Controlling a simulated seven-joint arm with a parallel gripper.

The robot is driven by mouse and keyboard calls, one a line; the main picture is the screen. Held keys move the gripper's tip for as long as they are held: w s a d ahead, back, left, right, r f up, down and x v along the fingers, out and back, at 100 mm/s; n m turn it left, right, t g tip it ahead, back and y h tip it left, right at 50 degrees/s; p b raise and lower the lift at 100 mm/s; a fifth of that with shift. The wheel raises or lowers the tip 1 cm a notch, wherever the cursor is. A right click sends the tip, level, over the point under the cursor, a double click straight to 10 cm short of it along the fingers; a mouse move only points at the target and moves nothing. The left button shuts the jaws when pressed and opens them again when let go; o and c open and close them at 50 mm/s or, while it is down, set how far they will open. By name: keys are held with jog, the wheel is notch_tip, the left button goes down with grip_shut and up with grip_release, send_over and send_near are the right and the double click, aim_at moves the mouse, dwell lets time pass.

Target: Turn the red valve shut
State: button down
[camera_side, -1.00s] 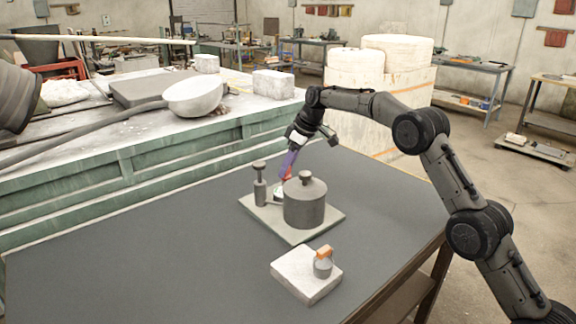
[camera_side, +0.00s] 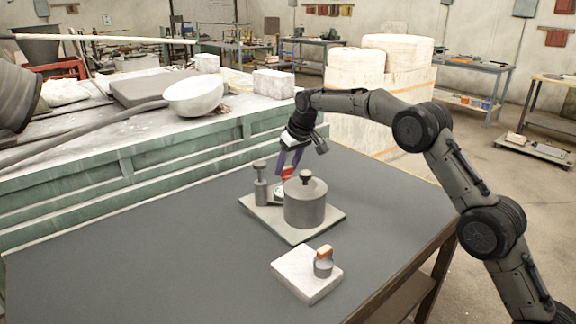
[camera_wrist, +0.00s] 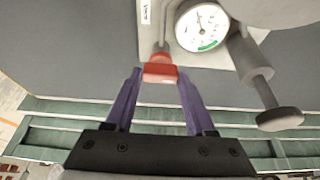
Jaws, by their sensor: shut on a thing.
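The red valve (camera_side: 287,173) is at the back of the grey apparatus, behind the pot-like vessel (camera_side: 304,207). In the wrist view the red valve handle (camera_wrist: 159,72) lies between my two purple fingertips. My gripper (camera_side: 284,171) reaches down from behind the vessel and is shut on the valve; it also shows in the wrist view (camera_wrist: 159,75). A dial gauge (camera_wrist: 201,27) with a green band sits just beyond the valve. The vessel partly hides the valve and fingertips in the side view.
A post with a round knob (camera_side: 260,183) stands left of the valve, close to my gripper, on the same base plate (camera_side: 288,236). A pale block (camera_side: 297,283) with an orange-topped fitting lies nearer the front. The dark tabletop (camera_side: 150,260) is clear at left.

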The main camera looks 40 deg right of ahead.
jog(key=shift+c, duration=1.2)
grip_release()
jog(key=v, duration=1.4)
jog(key=shift+f, duration=0.1)
